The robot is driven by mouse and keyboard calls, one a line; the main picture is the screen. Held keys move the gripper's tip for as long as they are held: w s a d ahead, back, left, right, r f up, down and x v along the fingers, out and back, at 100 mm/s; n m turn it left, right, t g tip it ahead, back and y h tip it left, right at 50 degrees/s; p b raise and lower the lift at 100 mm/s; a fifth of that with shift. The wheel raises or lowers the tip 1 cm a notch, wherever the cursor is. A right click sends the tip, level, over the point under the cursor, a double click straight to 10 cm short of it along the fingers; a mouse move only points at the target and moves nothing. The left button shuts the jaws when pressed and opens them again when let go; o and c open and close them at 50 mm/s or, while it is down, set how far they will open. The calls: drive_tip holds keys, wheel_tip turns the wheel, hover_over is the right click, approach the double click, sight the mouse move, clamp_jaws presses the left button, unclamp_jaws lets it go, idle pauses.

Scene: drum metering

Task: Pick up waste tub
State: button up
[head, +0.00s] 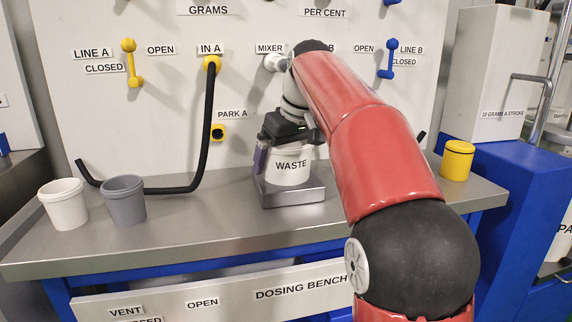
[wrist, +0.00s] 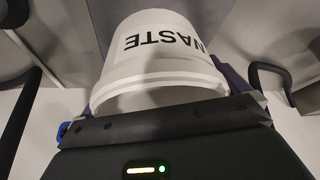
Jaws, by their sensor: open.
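The white waste tub (head: 289,167), with a WASTE label, stands upright on a small metal stand (head: 291,194) on the bench. My gripper (head: 287,150) is at the tub's upper part, with one dark finger seen along its left side. In the wrist view the tub (wrist: 160,65) fills the middle, label upside down, between the fingers (wrist: 160,95) of my open gripper. I cannot tell whether the fingers touch it. The right finger is mostly hidden in the head view.
A white tub (head: 64,206) and a grey tub (head: 124,201) stand at the bench's left. A yellow tub (head: 457,161) stands at the right. A black hose (head: 207,125) hangs from the panel, left of the waste tub. The front bench top (head: 230,230) is clear.

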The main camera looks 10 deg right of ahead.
drive_tip(key=shift+c, duration=0.4)
drive_tip(key=c, duration=0.7)
drive_tip(key=shift+r, duration=0.1)
